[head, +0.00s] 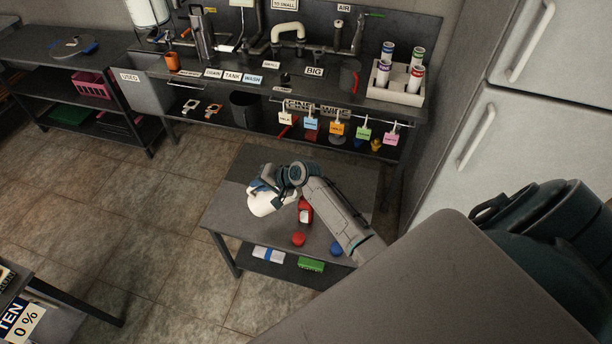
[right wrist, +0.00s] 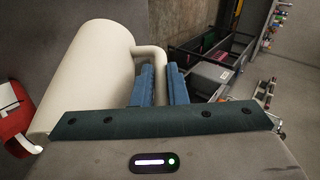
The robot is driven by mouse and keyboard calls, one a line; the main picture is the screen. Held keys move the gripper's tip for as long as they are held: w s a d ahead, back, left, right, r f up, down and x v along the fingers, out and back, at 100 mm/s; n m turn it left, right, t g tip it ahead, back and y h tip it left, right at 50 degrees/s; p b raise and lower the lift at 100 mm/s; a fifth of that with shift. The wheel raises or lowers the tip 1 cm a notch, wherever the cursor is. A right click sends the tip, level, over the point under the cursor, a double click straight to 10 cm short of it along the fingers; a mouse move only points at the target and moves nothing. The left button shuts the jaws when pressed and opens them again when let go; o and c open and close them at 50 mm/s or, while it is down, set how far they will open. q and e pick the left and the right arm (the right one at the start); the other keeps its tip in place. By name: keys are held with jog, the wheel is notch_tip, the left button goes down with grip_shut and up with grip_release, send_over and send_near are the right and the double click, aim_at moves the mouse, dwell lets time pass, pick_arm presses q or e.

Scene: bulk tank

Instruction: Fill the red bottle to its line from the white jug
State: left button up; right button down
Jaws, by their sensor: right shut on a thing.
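The white jug (head: 262,204) is above or on the small grey table, left of the red bottle. My right gripper (head: 268,187) is shut on its handle; the blue fingers (right wrist: 162,85) close around the handle (right wrist: 148,54) in the right wrist view. The jug body (right wrist: 92,75) fills the left of that view, and its lip end is near the red bottle (right wrist: 14,122). The red bottle (head: 305,213), with a white label, stands partly behind my right arm. Its fill line and any flow of liquid cannot be made out. My left gripper is not in view.
A red cap (head: 298,239) and a blue cap (head: 336,248) lie on the table's (head: 232,217) front part. A lower shelf holds a green item (head: 311,264). Behind stands a long bench with a bottle rack (head: 398,92) and hanging tags. A white fridge (head: 530,130) is at right.

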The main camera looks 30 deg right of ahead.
jog(key=shift+d+r, duration=0.1)
jog(key=shift+r, duration=0.2)
jog(key=shift+d+r+y+b, duration=0.2)
jog(key=shift+y+b, duration=0.1)
jog(key=shift+b, duration=0.2)
jog(key=shift+s+d+r+m+t+y+b, duration=0.35)
jog(key=shift+d+r+t+y+b, duration=0.35)
jog(key=shift+b, duration=0.6)
dwell(1.1)
jog(key=shift+a+r, duration=0.1)
jog(key=shift+a, duration=0.05)
